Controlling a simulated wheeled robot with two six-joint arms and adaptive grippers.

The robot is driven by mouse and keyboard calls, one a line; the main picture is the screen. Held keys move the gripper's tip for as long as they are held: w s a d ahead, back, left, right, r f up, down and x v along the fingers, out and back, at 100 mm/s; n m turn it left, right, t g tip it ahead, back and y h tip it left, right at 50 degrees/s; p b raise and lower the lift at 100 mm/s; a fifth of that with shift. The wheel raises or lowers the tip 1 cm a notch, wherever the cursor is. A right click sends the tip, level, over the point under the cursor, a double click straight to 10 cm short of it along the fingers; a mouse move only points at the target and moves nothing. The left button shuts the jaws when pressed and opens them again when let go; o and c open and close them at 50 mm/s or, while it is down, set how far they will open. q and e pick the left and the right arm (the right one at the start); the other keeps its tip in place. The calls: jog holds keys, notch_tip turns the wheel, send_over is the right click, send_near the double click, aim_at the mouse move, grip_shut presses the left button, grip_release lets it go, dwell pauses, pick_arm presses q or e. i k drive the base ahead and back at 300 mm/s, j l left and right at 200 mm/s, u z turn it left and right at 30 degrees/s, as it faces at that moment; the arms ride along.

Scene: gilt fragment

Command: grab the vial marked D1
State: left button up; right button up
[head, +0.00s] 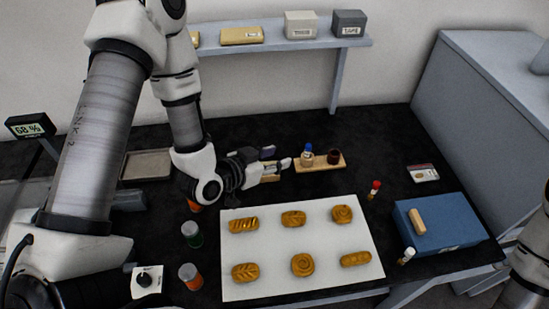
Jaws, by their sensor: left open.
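No D1 marking can be read on any vessel from here. A small vial with a red cap (373,189) stands on the dark bench right of the white sheet. A small vial with a pale cap (406,256) stands near the front edge of the blue box. A blue-capped bottle (308,155) and a dark brown jar (334,157) stand on a wooden board (318,166) at the back middle. My left gripper (282,166) is open and points right, just left of that board. My right gripper is not in view; only part of that arm shows at the right edge.
A white sheet (270,213) holds several golden pieces. A blue box (455,220) bears a tan block. A grey tray (147,165) lies at the back left. A shelf (275,41) stands behind.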

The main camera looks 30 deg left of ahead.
aim_at(376, 184)
jog(key=k+l, duration=0.3)
jog(key=k, duration=0.15)
jog(key=k+l, duration=0.3)
jog(key=k, duration=0.15)
jog(key=i+j+u, duration=0.1)
jog(key=i+j, duration=0.15)
